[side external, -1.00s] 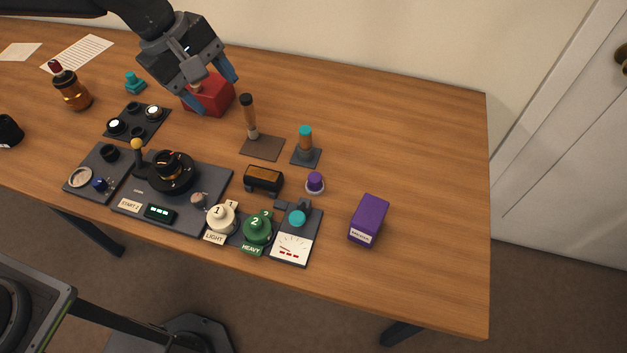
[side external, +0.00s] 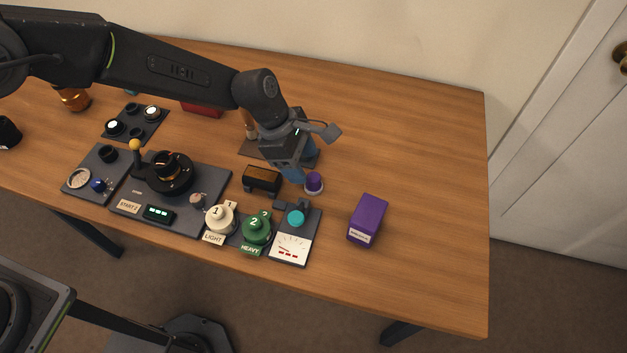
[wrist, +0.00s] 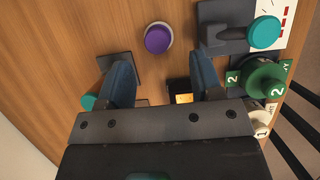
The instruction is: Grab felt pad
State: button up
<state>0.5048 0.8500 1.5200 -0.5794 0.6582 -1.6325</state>
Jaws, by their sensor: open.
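A small purple round pad (side external: 314,181) stands on a white base on the table. It looks most like the felt pad, though no label confirms this. It also shows in the wrist view (wrist: 158,39), just beyond my fingertips. My gripper (side external: 302,166) is open and empty, pointing down right behind the purple pad. In the wrist view its two blue fingers (wrist: 165,66) are spread wide, with the purple pad ahead of the gap and nothing held.
A black and tan block (side external: 262,180) sits close on the left. A teal-topped tool (wrist: 88,101) on a dark base is beside one finger. A gauge plate (side external: 290,247) with a teal knob lies in front. A purple box (side external: 368,219) stands right; the table beyond is clear.

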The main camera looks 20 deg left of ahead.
aim_at(313, 176)
jog(key=x, duration=0.5)
jog(key=shift+w+d+f, duration=0.15)
jog(key=shift+d+f, duration=0.1)
jog(key=c, duration=1)
jog(key=shift+r, duration=0.1)
